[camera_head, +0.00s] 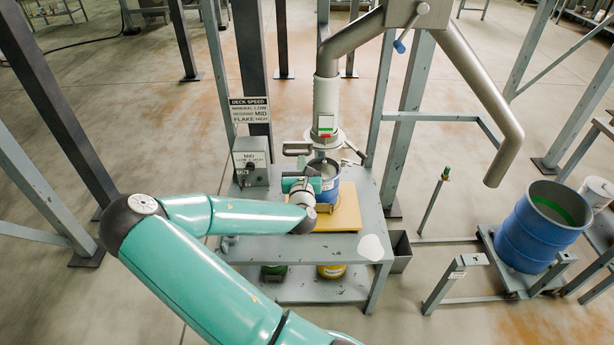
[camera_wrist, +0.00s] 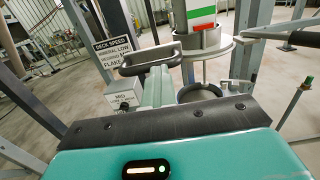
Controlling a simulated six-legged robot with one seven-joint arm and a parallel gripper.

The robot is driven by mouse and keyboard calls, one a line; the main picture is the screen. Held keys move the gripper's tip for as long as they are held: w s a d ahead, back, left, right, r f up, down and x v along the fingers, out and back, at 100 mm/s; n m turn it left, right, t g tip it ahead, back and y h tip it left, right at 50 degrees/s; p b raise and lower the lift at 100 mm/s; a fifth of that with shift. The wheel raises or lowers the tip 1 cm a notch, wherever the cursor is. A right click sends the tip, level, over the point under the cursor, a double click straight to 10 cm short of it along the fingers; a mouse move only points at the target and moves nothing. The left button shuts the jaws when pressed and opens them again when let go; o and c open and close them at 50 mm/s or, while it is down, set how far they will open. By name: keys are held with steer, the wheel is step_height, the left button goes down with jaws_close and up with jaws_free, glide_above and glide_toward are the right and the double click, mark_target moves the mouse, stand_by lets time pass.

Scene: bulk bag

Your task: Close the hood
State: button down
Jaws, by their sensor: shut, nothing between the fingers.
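The hood appears to be the pale round collar (camera_head: 325,141) at the foot of the grey spout, above a blue drum (camera_head: 330,186). In the wrist view its flange (camera_wrist: 214,48) sits above the drum's dark open rim (camera_wrist: 199,92), with a gap between them. A dark bar handle (camera_head: 297,148) sticks out at its left; it also shows in the wrist view (camera_wrist: 148,58). My gripper (camera_head: 297,184) is left of the drum. Its shut, empty fingers (camera_wrist: 158,84) appear just below the handle in the wrist view; I cannot tell whether they touch it.
The drum stands on a yellow plate (camera_head: 342,215) on a grey deck (camera_head: 258,246). A control box (camera_head: 251,161) and deck-speed sign (camera_head: 249,110) stand left. Grey posts flank the spout. Another blue drum (camera_head: 541,232) stands right. A low bin (camera_head: 401,250) is by the deck.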

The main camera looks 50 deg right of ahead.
step_height(320, 180, up, 15)
steer(key=shift+w, duration=0.3)
steer(key=shift+d+f, duration=0.1)
steer(key=shift+d, duration=0.05)
